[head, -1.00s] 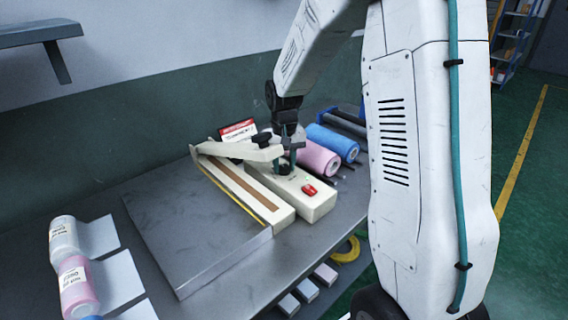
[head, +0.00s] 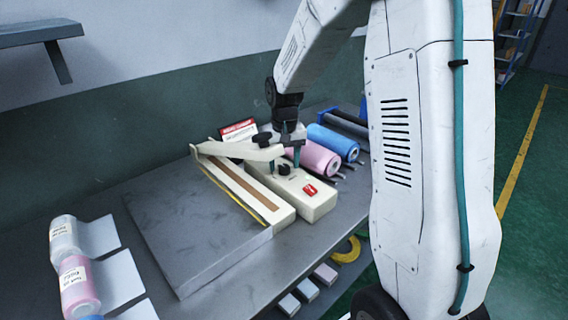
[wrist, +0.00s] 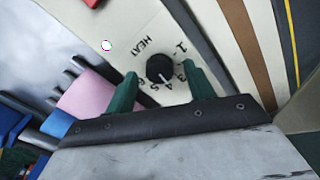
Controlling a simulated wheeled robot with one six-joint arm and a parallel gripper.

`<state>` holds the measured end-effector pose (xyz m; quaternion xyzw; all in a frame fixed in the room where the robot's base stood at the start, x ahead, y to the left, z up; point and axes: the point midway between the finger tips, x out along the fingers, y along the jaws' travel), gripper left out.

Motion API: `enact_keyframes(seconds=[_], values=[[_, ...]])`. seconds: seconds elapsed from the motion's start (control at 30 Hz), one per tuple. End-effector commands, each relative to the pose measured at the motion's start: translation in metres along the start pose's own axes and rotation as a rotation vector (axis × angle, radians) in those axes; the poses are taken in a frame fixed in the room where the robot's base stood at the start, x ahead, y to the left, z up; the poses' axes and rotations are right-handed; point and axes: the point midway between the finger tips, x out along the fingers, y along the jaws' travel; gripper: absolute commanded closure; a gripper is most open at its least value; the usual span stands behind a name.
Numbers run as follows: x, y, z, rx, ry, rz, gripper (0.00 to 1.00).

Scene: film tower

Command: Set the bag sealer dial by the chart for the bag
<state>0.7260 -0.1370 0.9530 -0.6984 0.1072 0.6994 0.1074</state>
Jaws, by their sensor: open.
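The cream bag sealer (head: 318,204) lies on the bench with its lever arm to the left. Its black dial (head: 283,169) also shows in the wrist view (wrist: 160,68), beside the word HEAT and a ring of numbers. The dial's white mark points toward the 4 and 5; I cannot tell exactly which. My gripper (head: 284,160) is open just above the dial; in the wrist view its green fingers (wrist: 162,88) stand apart on either side of it. A card with a red heading (head: 238,131) stands behind the sealer; its small print is unreadable.
A grey flat board (head: 195,235) lies left of the sealer. Pink (head: 313,158) and blue (head: 333,142) rolls lie behind it. A red switch (head: 310,189) sits on the sealer. Small blocks (head: 306,289) and yellow tape (head: 347,250) lie at the front.

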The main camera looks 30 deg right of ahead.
Motion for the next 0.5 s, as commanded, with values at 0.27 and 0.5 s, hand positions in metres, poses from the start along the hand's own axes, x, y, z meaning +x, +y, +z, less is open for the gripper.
enact_keyframes(seconds=[0.27, 0.5], values=[[-0.048, -0.001, 0.0, 0.0, 0.003, 0.0, 0.46], [-0.069, -0.001, 0.0, 0.0, 0.001, 0.0, 0.46]])
